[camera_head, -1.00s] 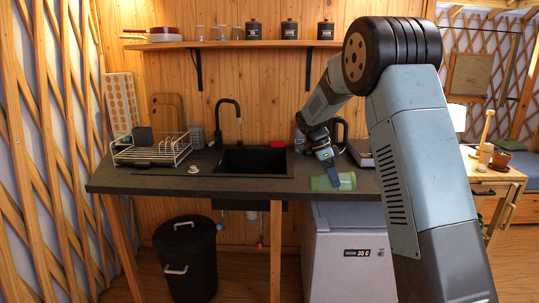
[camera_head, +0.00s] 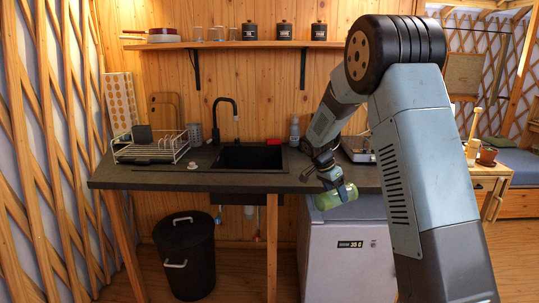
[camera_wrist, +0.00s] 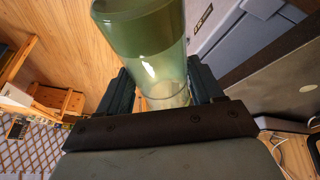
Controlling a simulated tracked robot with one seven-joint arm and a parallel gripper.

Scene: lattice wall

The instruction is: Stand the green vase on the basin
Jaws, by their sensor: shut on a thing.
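The green vase (camera_head: 336,197) is held by my gripper (camera_head: 334,186) near the front edge of the counter, right of the basin. In the wrist view the vase (camera_wrist: 150,45) is see-through green and sits between the two dark fingers of my gripper (camera_wrist: 163,92). The vase lies tilted, close to sideways, in the head view. The basin (camera_head: 252,157) is a black sink set into the dark counter, to the left of my gripper, and it looks empty.
A dish rack (camera_head: 150,148) stands on the counter's left, and a black faucet (camera_head: 218,115) rises behind the basin. A bottle (camera_head: 294,131) and a red item (camera_head: 274,142) stand behind. A white fridge (camera_head: 345,245) is below the counter. The counter (camera_head: 215,182) in front of the basin is clear.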

